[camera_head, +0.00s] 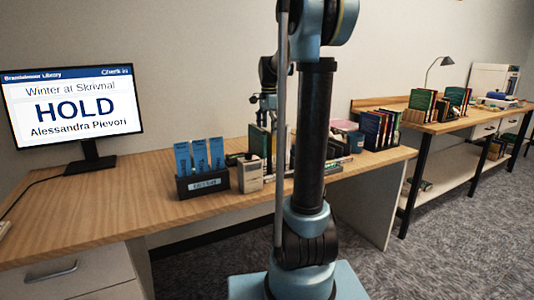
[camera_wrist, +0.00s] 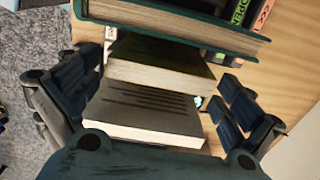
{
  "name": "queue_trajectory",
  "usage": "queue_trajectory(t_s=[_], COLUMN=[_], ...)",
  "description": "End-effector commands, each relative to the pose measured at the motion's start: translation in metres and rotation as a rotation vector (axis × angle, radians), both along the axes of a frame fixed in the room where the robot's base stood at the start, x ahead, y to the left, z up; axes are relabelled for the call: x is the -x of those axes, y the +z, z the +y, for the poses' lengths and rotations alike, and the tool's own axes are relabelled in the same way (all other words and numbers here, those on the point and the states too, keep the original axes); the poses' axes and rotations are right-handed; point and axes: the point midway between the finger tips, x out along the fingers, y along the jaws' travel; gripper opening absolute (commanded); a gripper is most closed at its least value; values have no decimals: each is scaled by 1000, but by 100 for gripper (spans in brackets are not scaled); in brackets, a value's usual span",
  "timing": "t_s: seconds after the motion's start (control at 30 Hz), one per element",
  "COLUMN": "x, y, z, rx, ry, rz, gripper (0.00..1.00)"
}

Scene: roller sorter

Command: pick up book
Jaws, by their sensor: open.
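In the wrist view, my gripper (camera_wrist: 158,88) is open, with one dark padded finger on each side. Several books lie between and beyond the fingers: a grey-covered book (camera_wrist: 145,110) nearest, a dark olive-covered book (camera_wrist: 160,68) behind it, and a larger dark green book (camera_wrist: 175,22) at the top. The fingers flank the nearer two; I cannot tell whether they touch them. In the head view, upright books (camera_head: 259,141) stand on the desk below my arm's end; my arm hides part of this group and most of the gripper.
The wooden desk (camera_head: 120,205) carries a monitor (camera_head: 72,105), a dark holder with blue cards (camera_head: 203,182) and a small beige device (camera_head: 250,174). A row of books (camera_head: 378,130) stands to the right. The desk's left front is clear. A second bench (camera_head: 440,124) holds more books.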

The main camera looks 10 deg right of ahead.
Motion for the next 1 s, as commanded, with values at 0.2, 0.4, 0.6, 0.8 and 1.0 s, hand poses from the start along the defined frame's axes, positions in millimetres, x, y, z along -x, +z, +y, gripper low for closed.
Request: queue_trajectory(t_s=[0.2,0.4,0.6,0.8,1.0], x=[0,-1,-1,-1,-1], y=[-12,-38,-56,-58,-58], z=[1,4,3,3,3], rx=[0,0,0,0,0], ry=[0,0,0,0,0], rz=[0,0,0,0,0], gripper=[100,100,100,100,73])
